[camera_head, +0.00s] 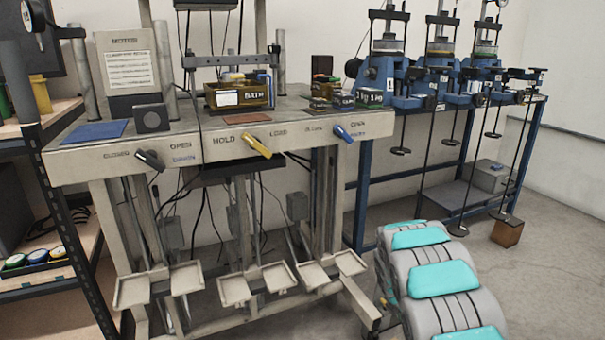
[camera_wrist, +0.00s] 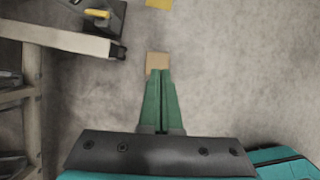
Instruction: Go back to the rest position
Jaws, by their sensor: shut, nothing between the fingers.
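My gripper (camera_wrist: 160,72) shows in the wrist view as two green fingers lying side by side, shut with nothing between them. It points down over the bare grey floor. In the head view the gripper itself is out of sight; only my grey and teal arm shows at the lower right, in front of the bench and beside its right end. A small tan patch (camera_wrist: 158,60) lies just beyond the fingertips in the wrist view; I cannot tell how far below it is.
A beige test bench (camera_head: 225,136) carries a black lever (camera_head: 150,160), a yellow lever (camera_head: 257,145) and a blue lever (camera_head: 343,133). Blue frames (camera_head: 385,80) stand on a table at the right, with hanging rods below. A dark shelf (camera_head: 65,185) is at the left. Floor (camera_head: 565,240) is clear at the right.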

